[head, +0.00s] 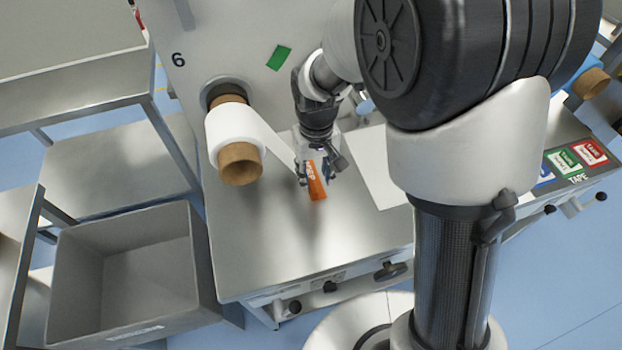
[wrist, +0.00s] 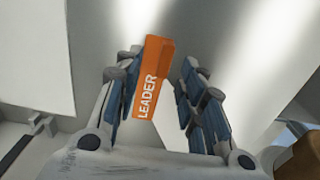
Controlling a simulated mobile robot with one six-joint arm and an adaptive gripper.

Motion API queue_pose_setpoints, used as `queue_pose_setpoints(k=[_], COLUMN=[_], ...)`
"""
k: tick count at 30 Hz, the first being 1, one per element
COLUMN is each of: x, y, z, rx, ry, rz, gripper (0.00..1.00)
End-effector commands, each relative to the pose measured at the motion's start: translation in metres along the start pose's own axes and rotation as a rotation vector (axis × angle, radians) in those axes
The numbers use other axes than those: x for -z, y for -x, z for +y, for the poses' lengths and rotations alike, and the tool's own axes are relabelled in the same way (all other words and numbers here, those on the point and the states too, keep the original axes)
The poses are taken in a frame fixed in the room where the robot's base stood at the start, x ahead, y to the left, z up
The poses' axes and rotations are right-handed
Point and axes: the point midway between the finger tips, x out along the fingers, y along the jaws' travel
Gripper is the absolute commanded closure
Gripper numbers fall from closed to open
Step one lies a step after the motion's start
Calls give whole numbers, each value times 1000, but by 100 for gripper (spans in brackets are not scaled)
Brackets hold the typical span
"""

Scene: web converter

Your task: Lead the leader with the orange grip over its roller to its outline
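The orange grip (head: 316,187) is a block at the end of the white leader, above the steel table. In the wrist view the orange grip (wrist: 152,85) reads LEADER and stands between the fingers of my gripper (wrist: 158,88). The left finger is close beside the grip; a clear gap shows at the right finger. In the head view my gripper (head: 315,170) points down around it. The white leader (head: 270,143) runs from a white roll (head: 226,130) on a brown core toward the grip. I cannot make out the roller or the outline; my arm hides part of the table.
A white sheet (head: 368,165) lies on the steel table (head: 265,245) to the right of the grip. A grey bin (head: 130,265) stands at lower left, near steel shelves (head: 75,95). Coloured tape labels (head: 568,160) are at the right. The table front is clear.

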Motion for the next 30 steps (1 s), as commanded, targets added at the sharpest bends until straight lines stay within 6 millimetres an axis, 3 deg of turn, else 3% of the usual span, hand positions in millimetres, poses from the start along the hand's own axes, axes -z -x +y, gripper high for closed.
queue_pose_setpoints(k=[9, 17, 30], x=[-3, -2, -2], y=[-46, -47, -47], z=[-6, -6, -6], rx=[0, 0, 0], ry=[-1, 0, 0], rz=[-4, -1, -1], gripper=[63, 64, 93])
